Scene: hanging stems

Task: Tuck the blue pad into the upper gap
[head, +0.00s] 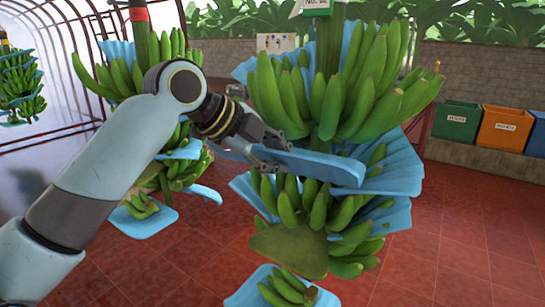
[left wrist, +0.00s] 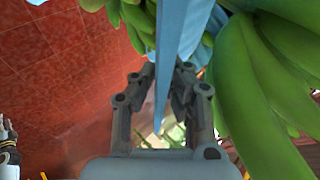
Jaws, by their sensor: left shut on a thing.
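The blue pad (head: 322,166) is a flat, narrow strip seen nearly edge-on in the head view. My left gripper (head: 270,156) is shut on its left end. The pad reaches right across the front of the central banana stem, level with the upper gap (head: 318,143) between the large top bunch (head: 335,95) and the bunch below (head: 310,200). I cannot tell how deep it sits. In the left wrist view, the pad (left wrist: 176,35) runs away between the fingers (left wrist: 166,75), with green bananas (left wrist: 250,100) close on the right.
Other blue sheets (head: 400,168) fan out on the stem's right side. A second banana stem (head: 150,70) hangs behind my left arm. A lower blue pad (head: 250,290) holds small bananas. Green (head: 456,120) and orange (head: 503,128) bins stand at right. The red tiled floor is open.

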